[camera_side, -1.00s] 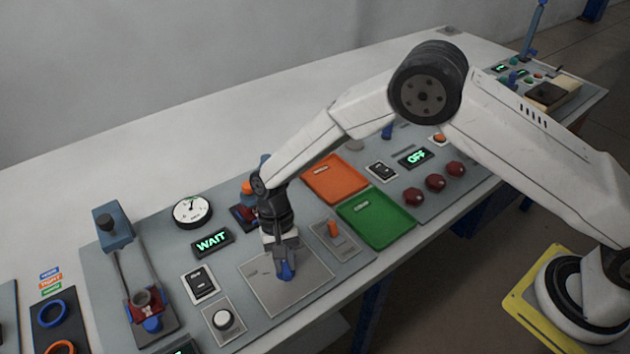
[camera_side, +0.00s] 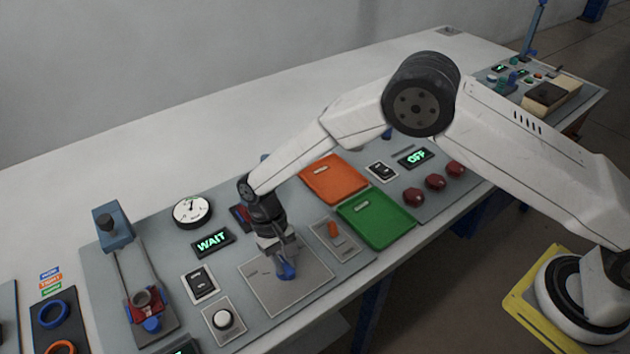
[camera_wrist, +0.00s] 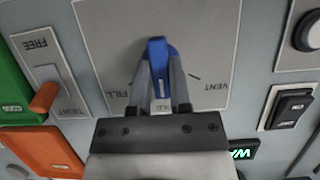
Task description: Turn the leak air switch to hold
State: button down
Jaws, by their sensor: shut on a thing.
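The leak air switch is a blue lever (camera_wrist: 157,62) on a light grey square plate (camera_wrist: 100,20). The plate also shows in the side view (camera_side: 310,285), with the lever (camera_side: 286,271) near its middle. In the wrist view, FILL is printed to the lever's left and VENT to its right. A third, partly hidden label ending in LD shows between the fingers near my gripper's body. My gripper (camera_wrist: 160,75) is shut on the lever, with one finger on each side. The fingers hide part of the lever, so its exact setting cannot be told.
A small orange lever (camera_side: 334,229) marked FREE and TIGHT stands right of the plate, near the green tray (camera_side: 377,218) and orange tray (camera_side: 335,178). A rocker switch (camera_side: 200,284) and white button (camera_side: 223,319) are to the left. A display (camera_side: 212,243) reads WAIT.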

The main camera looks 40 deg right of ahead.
jog(key=c, duration=0.6)
grip_release()
jog(key=shift+o, duration=0.2)
jog(key=shift+r, duration=0.1)
jog(key=v, duration=0.7)
jog(key=shift+r, duration=0.35)
jog(key=shift+w+d, duration=0.1)
jog(key=shift+w, duration=0.05)
jog(key=s+d+r+t, duration=0.2)
jog(key=d+r, duration=0.2)
jog(key=d, duration=0.4)
jog(key=s+d+r+t, duration=0.2)
jog(key=d+r, duration=0.1)
jog(key=d, duration=0.5)
jog(key=s+d+r+t, duration=0.2)
jog(key=s+d+t, duration=0.1)
jog(key=s+d, duration=0.6)
jog(key=s, duration=0.2)
jog(key=shift+s+d, duration=0.4)
